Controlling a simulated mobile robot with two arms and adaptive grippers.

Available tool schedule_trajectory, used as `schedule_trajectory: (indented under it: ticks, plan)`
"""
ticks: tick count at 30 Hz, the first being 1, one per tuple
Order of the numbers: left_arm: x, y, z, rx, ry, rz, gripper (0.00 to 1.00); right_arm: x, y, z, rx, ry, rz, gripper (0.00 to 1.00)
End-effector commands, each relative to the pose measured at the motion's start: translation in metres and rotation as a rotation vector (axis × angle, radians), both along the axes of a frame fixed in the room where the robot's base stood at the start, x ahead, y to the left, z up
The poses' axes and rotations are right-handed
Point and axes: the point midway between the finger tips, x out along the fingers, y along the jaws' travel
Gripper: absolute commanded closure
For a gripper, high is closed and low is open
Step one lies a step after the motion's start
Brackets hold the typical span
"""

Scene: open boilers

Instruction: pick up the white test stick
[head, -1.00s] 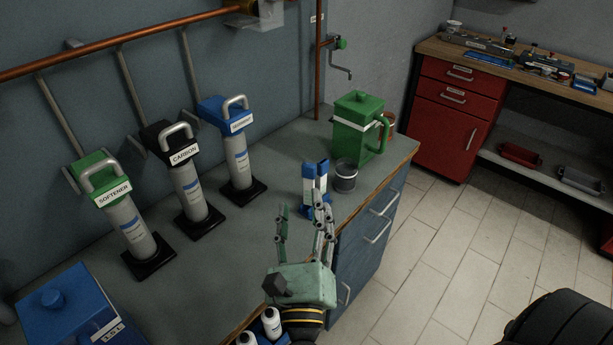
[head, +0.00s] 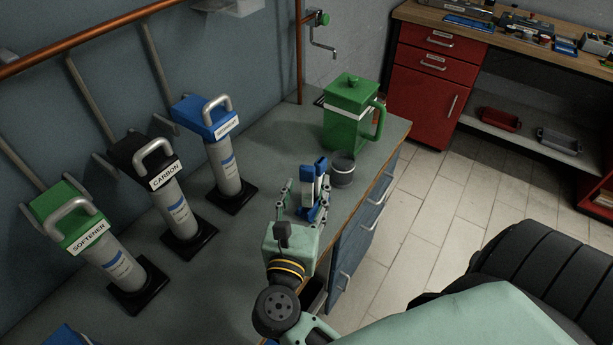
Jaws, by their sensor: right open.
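The white test stick (head: 319,186) appears as a narrow white upright piece in a small blue-and-white group on the grey counter, beside a dark grey cup. Blue pieces stand around it, and I cannot clearly tell stick from holder. My right gripper (head: 305,192) is open, its fingers pointing away from me on either side of this group. The fingers and palm hide its lower part, and I cannot tell whether they touch it. My left gripper is not in view.
The dark grey cup (head: 342,170) and a green lidded jug (head: 346,120) stand just behind. Softener (head: 112,258), carbon (head: 172,205) and blue-topped (head: 223,165) cylinders stand on the left. The counter's right edge is close. A red drawer cabinet (head: 430,85) is at the back right.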

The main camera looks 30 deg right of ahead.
Motion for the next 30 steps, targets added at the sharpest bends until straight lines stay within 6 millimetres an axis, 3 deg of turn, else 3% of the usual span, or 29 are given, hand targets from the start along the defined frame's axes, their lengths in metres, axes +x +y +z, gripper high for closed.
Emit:
schedule_trajectory:
  ticks: [3, 6, 17, 30]
  plan:
    - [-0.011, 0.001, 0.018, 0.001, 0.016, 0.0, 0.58, 0.015, -0.012, 0.009, -0.004, -0.003, 0.0, 0.53]
    - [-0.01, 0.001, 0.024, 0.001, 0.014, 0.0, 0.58, 0.026, -0.022, 0.007, -0.004, -0.002, 0.0, 0.53]
    - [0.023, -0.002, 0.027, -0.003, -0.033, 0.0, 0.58, 0.033, -0.029, 0.002, 0.0, -0.001, 0.001, 0.53]
    - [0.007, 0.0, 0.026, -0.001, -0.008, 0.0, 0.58, 0.033, -0.029, 0.002, -0.001, -0.001, 0.001, 0.92]
